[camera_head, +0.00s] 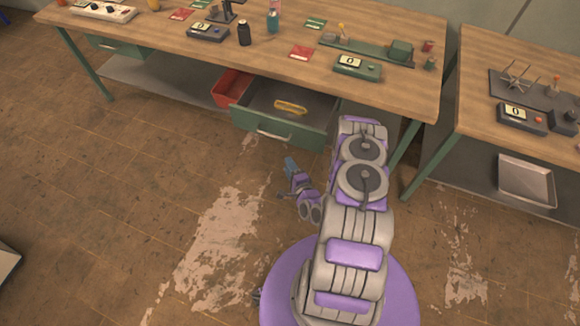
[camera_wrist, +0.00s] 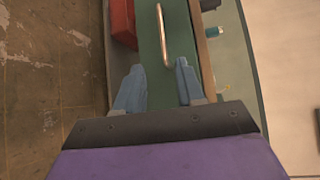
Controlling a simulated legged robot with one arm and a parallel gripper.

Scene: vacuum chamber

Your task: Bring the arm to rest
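My arm reaches forward from my purple base, and my gripper (camera_head: 290,165) hangs in front of the green drawer (camera_head: 262,133), apart from it. In the wrist view, the two blue fingers of my gripper (camera_wrist: 160,78) stand apart with nothing between them. The drawer front (camera_wrist: 150,50) and its metal handle (camera_wrist: 163,35) show beyond the fingertips. The drawer is pulled open, and a yellow object (camera_head: 290,107) lies inside it.
A red bin (camera_head: 231,88) sits left of the drawer on the lower shelf. The wooden workbench (camera_head: 150,40) carries several instruments and bottles. A second bench (camera_head: 480,65) stands at right, with a metal tray (camera_head: 526,180) below. The floor (camera_head: 130,190) at left is mostly clear.

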